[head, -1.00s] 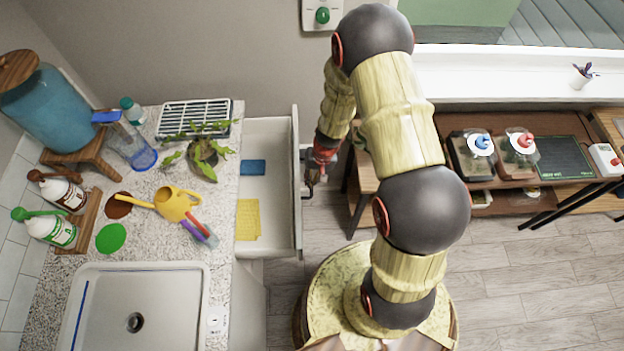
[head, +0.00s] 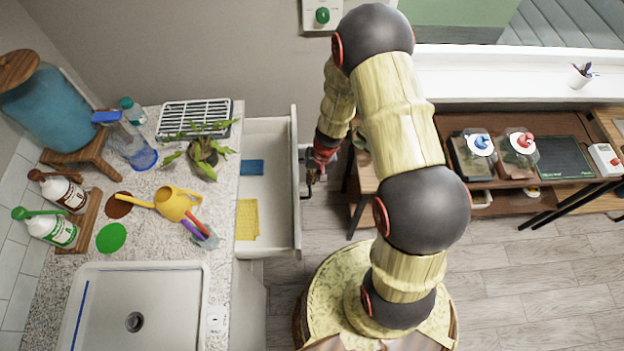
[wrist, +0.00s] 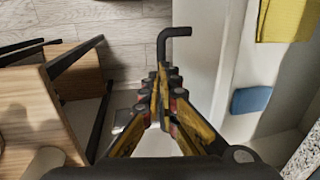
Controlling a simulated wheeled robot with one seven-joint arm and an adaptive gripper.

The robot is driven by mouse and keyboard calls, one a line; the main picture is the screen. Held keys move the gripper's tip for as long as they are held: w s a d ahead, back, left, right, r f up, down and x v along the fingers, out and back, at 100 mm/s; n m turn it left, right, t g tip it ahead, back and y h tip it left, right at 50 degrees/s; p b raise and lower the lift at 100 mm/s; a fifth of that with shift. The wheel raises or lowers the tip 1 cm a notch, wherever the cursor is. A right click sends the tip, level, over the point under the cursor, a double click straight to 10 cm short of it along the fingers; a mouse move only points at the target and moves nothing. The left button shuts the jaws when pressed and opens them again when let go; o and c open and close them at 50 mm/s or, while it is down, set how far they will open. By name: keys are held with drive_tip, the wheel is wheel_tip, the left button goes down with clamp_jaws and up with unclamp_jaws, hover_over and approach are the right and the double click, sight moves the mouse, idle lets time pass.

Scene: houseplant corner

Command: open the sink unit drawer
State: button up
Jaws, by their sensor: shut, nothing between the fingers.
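The sink unit drawer (head: 268,205) stands pulled out from under the speckled counter, with its white inside showing. It holds a blue sponge (head: 252,167) and a yellow cloth (head: 247,219); both also show in the wrist view, the sponge (wrist: 251,99) and the cloth (wrist: 287,20). My gripper (head: 310,181) is just outside the drawer's front panel. In the wrist view my gripper (wrist: 158,78) is shut with its fingertips together and nothing between them. A dark bent bar handle (wrist: 174,33) shows beyond the fingertips; whether they touch it I cannot tell.
A wooden stand (wrist: 40,110) is close to the left of my gripper. The counter (head: 150,235) carries a yellow watering can (head: 174,204), a plant (head: 203,150) and bottles. A bench with lidded containers (head: 472,153) is at the right. Floor (head: 540,270) is clear at lower right.

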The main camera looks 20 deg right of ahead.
drive_tip(key=o, duration=0.5)
drive_tip(key=shift+s+f, duration=0.3)
drive_tip(key=shift+f, duration=0.05)
drive_tip(key=shift+w+r, duration=0.2)
drive_tip(key=r, duration=0.4)
drive_tip(key=d+r, duration=0.1)
drive_tip(key=r, duration=0.2)
drive_tip(key=d+r, duration=0.1)
drive_tip(key=r, duration=0.3)
drive_tip(key=shift+s+r, duration=0.35)
drive_tip(key=shift+s, duration=0.05)
